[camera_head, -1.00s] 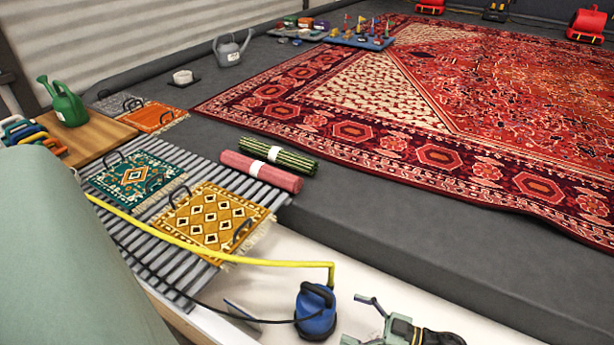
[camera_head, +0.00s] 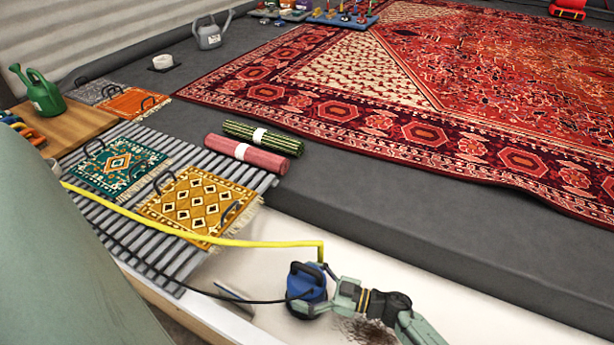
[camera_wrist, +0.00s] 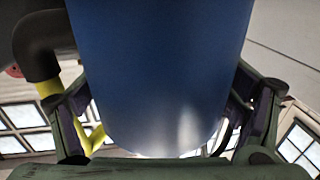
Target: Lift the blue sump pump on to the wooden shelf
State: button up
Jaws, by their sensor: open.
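The blue sump pump (camera_head: 305,292) stands in the white pit at the lower middle, with a dark handle on top. A yellow hose (camera_head: 250,244) and a black cable run from it to the left. My gripper (camera_head: 328,286) is at the pump's right side. In the wrist view the pump's blue body (camera_wrist: 165,70) fills the space between the two open fingers; I cannot tell whether they touch it. The wooden shelf (camera_head: 72,128) is at the left, with a green watering can (camera_head: 45,97) on it.
A slatted grate (camera_head: 165,262) with a green mat (camera_head: 118,166) and a yellow mat (camera_head: 200,203) lies between pump and shelf. Colourful handles (camera_head: 22,128) sit at the shelf's left end. A dark clump (camera_head: 368,333) lies in the pit. Two rolled rugs (camera_head: 250,152) lie on the ledge.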

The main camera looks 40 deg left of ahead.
jog(key=shift+w, duration=0.1)
jog(key=c, duration=1.6)
jog(key=shift+r, duration=0.1)
jog(key=shift+c, duration=0.2)
